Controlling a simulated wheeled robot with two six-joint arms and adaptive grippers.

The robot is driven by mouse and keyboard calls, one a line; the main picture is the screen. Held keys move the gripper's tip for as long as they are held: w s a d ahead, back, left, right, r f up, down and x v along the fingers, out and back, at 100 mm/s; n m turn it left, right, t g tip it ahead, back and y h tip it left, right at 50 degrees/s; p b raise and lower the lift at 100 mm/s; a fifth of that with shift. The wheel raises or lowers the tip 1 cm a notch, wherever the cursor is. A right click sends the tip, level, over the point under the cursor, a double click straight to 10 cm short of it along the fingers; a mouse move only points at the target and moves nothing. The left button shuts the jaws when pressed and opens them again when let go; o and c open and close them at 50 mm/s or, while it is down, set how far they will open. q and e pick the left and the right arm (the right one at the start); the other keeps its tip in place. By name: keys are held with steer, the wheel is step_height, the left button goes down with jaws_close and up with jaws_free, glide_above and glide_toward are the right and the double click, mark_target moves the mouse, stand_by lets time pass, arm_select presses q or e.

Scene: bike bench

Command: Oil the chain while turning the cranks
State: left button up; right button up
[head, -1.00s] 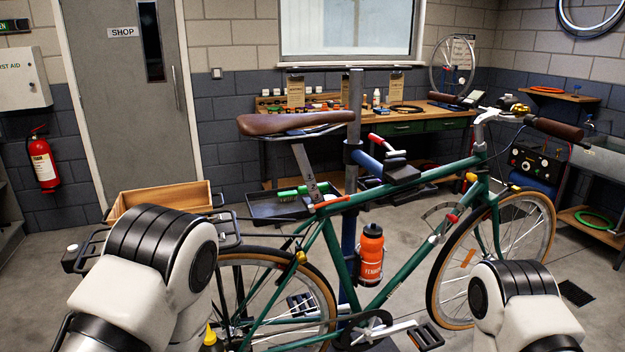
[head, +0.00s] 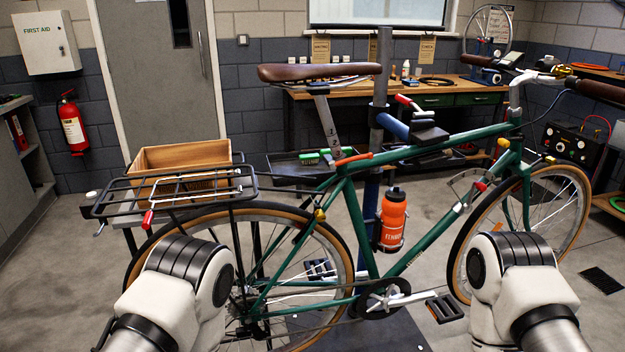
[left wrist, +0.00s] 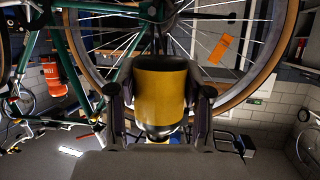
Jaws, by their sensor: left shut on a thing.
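The green bicycle (head: 345,225) hangs side-on from a stand in the head view. Its chainring (head: 376,302), silver crank arm (head: 408,299) and pedal (head: 446,308) show at lower centre; the chain is thin and hard to make out toward the rear wheel (head: 335,235). In the left wrist view, my left gripper (left wrist: 160,92) is shut on a yellow-and-dark bottle (left wrist: 160,85), with spokes and tyre behind it. The bottle's tip is not clearly seen. In the head view both my arms show only upper links; neither gripper shows there.
An orange water bottle (head: 394,220) is on the frame. A black rear rack (head: 180,190) juts out at left, by a wooden crate (head: 182,157). The stand post (head: 380,80) is behind the frame. A workbench (head: 455,97) stands at the back. Open floor (head: 90,255) lies at left.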

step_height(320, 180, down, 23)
steer(key=b, duration=2)
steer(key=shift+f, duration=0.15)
